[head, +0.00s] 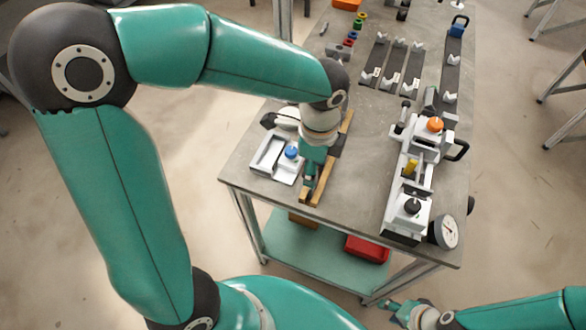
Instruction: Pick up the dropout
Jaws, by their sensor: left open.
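My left gripper (309,184) points down at the near end of a pair of wooden rails (318,190) on the table's left side. It is open, and its fingers hide part of the space between the rails. I cannot make out the dropout for sure; it may be hidden under the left gripper. My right gripper (393,308) is low at the bottom right, off the table's near edge, and too small to read as open or shut.
A grey tray (266,156) with a blue knob (291,152) lies just left of the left gripper. A white jig (420,150) with an orange knob and a dial gauge (446,232) stand at the right. Black racks (394,66) lie behind. The table's middle is clear.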

